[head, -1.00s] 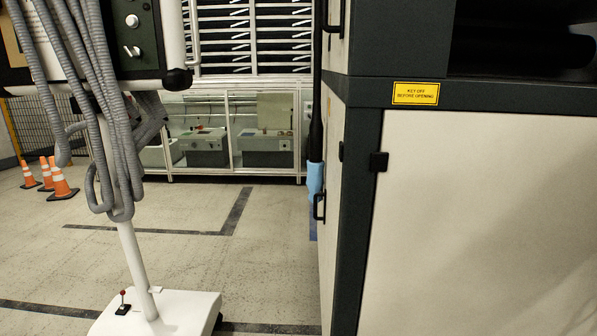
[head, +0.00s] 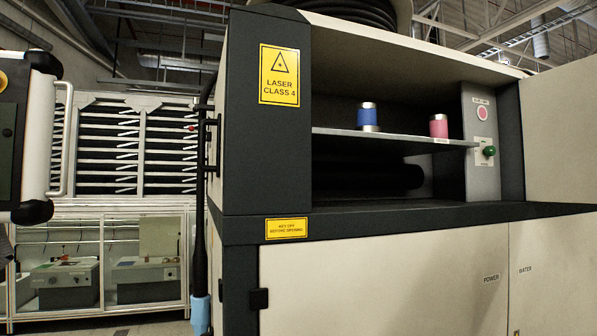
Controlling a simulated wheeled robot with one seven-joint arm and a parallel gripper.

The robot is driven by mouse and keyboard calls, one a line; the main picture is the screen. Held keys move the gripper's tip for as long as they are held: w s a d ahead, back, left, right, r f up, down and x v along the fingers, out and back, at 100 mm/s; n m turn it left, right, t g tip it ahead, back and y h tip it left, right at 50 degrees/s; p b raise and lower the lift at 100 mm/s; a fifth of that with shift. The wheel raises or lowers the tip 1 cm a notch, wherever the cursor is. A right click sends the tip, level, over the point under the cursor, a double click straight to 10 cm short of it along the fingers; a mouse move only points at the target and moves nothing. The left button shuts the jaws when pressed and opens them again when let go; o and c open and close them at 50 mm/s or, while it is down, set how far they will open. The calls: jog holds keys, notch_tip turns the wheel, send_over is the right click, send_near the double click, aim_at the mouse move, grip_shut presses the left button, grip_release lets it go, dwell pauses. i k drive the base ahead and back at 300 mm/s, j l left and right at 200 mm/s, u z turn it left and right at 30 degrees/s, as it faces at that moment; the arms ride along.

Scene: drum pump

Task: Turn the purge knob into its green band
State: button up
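A green knob (head: 489,151) sits on a pale plate on the grey control column (head: 481,180) inside the cabinet's open bay, right of the shelf, in the head view. The small lettering by it is too small to read, so I cannot tell whether it is the purge knob. No green band can be made out. A round pink button (head: 482,113) is above it on the same column. My gripper is not in view.
A shelf (head: 400,138) in the bay holds a blue can (head: 368,115) and a pink can (head: 438,126). An open door panel (head: 560,135) stands right of the bay. A dark control box (head: 12,140) with a white handle is at the left edge.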

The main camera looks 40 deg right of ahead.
aim_at(489, 150)
jog(key=z, duration=1.55)
jog(key=i, duration=0.05)
